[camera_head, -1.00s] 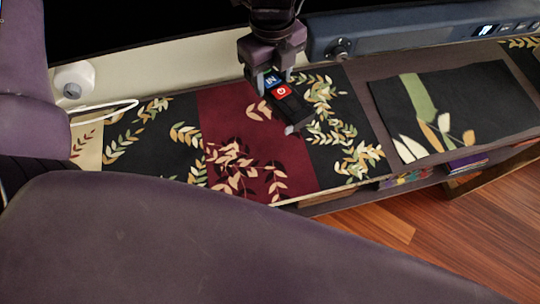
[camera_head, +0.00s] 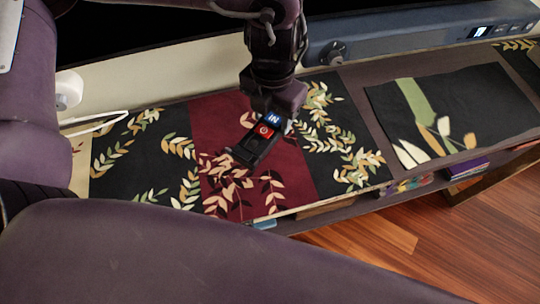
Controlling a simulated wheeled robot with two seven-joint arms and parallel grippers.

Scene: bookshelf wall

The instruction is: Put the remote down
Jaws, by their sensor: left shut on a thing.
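The remote (camera_head: 257,143) is black, with a red power button and a blue button marked "IN" near its upper end. It lies over the dark red middle panel of the leaf-patterned mat (camera_head: 210,122). My left gripper (camera_head: 274,116) comes down from above and is shut on the upper end of the remote. The fingertips are mostly hidden behind the gripper body and the remote. I cannot tell whether the remote touches the mat. My right gripper is not in view.
A blue-grey soundbar (camera_head: 420,32) with a knob runs along the back right. A second dark mat (camera_head: 460,105) lies on the shelf at right. A white round object (camera_head: 69,90) with a cable stands at left. Books (camera_head: 466,168) sit below the shelf edge, above the wooden floor (camera_head: 430,235).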

